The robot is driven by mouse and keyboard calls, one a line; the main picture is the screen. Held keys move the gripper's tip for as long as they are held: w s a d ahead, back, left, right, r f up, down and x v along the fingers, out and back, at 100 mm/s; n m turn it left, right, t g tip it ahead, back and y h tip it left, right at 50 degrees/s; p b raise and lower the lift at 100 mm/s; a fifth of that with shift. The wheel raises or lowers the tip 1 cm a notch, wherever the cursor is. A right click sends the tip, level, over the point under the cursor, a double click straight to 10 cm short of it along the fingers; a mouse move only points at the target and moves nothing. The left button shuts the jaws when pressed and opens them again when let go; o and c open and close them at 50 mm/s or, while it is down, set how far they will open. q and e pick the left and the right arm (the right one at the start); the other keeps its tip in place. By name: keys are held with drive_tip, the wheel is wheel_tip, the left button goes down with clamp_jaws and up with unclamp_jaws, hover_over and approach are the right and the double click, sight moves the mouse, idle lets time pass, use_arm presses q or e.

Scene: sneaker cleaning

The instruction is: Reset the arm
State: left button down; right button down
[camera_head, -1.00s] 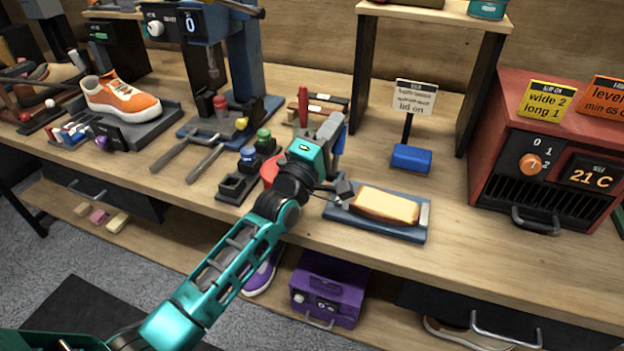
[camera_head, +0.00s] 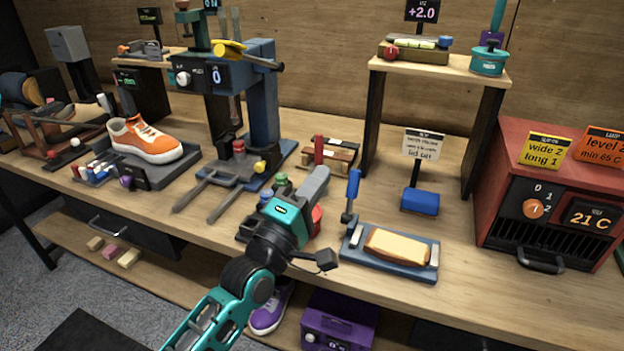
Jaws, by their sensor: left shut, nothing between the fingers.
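My left gripper (camera_head: 318,180), on a teal and black arm from the bottom of the view, is shut and empty above the front part of the bench. Its grey fingers point up and away from me. A blue-handled tool (camera_head: 352,190) stands upright just right of the fingers, apart from them in the picture. It stands at the left end of a blue tray (camera_head: 390,268) that holds a tan block (camera_head: 397,245). The gripper partly hides a small dark rack with green and red-topped items (camera_head: 281,182). My right gripper is not in view.
An orange sneaker (camera_head: 146,138) sits on a grey stand at left. A blue press (camera_head: 262,100) with a fork stands behind the gripper. A red heater box (camera_head: 540,190) is at right. A wooden shelf (camera_head: 430,66) stands at the back. The bench's front right is clear.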

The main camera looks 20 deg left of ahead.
use_arm(q)
drive_tip(key=shift+s+a+r, duration=0.2)
drive_tip(key=shift+s+r, duration=0.1)
drive_tip(key=shift+s, duration=0.35)
drive_tip(key=s+f+m+g+y, duration=0.1)
drive_tip(key=s+f+m+g, duration=0.2)
drive_tip(key=f, duration=0.6)
drive_tip(key=s+a+f+m+g+y, duration=0.1)
drive_tip(key=s+f+m+g, duration=0.3)
drive_tip(key=s+f+m, duration=0.4)
drive_tip(key=s+f+m+g+y, duration=0.1)
drive_tip(key=s+f+m+g, duration=0.2)
drive_tip(key=f, duration=0.8)
drive_tip(key=s+m, duration=0.2)
drive_tip(key=s, duration=0.2)
drive_tip(key=shift+s+a+f+m+g, duration=0.3)
drive_tip(key=shift+f+m, duration=0.05)
drive_tip(key=shift+m, duration=0.05)
